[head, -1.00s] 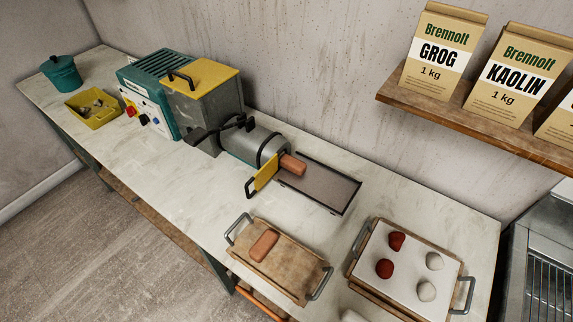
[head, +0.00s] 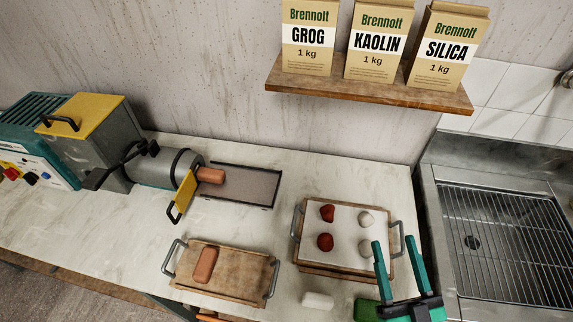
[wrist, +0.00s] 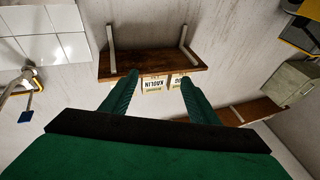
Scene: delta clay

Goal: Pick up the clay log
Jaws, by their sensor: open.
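One orange-brown clay log (head: 205,264) lies on the wooden tray with metal handles (head: 240,278) at the front of the bench. Another piece of the same clay (head: 210,175) sticks out of the grey barrel of the machine (head: 165,168), over a dark runout tray (head: 240,186). My gripper (head: 392,241) is at the lower right, in front of the board of lumps, well to the right of both clay pieces. Its green fingers are apart and empty. In the wrist view my gripper (wrist: 158,78) faces the wall and shelf; no clay shows there.
A white-topped board (head: 344,232) holds two red and two whitish lumps, close to my fingers. A white roll (head: 318,300) lies in front of it. A shelf (head: 365,90) with bags overhangs the back. A metal sink (head: 510,240) is at the right. Bench left of the log is clear.

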